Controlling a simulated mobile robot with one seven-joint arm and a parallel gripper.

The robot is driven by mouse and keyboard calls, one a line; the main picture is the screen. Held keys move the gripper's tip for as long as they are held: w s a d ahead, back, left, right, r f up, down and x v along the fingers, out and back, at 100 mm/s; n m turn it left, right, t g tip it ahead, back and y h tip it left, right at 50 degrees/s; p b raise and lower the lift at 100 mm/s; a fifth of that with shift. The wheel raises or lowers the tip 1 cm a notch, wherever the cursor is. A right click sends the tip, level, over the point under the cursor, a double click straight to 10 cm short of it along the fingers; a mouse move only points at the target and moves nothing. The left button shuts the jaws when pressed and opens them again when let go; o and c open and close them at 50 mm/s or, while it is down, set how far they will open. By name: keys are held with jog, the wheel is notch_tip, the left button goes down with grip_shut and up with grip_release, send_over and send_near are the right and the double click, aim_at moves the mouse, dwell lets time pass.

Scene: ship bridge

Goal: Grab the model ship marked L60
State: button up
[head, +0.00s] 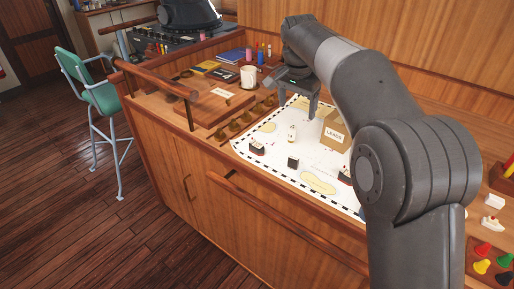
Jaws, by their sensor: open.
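Several small model ships are on the white chart (268,141) on the wooden counter. One dark ship (257,148) is near the chart's left edge, a dark block-like one (293,162) is at the front middle, and another dark ship (344,175) is partly behind my arm. A small white piece (292,133) stands near the chart's middle. I cannot read L60 on any of them. My gripper (297,106) is open, fingers pointing down over the far part of the chart, behind the white piece. I see nothing between its fingers.
A cardboard box marked LEADS (335,132) stands right of my gripper. White ships (492,226) and coloured pawns (482,266) are at right. A rail (285,220) runs along the front.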

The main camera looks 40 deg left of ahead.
send_near(257, 144)
jog(key=f, duration=0.1)
jog(key=w+f, duration=0.1)
jog(key=shift+a+f, duration=0.25)
jog(key=shift+f, duration=0.1)
jog(key=shift+w+d+f, duration=0.1)
jog(key=shift+w+f, duration=0.05)
jog(key=shift+f, duration=1.4)
jog(key=shift+w+d+f, duration=0.1)
jog(key=shift+f, duration=1.45)
jog(key=c, duration=1.1)
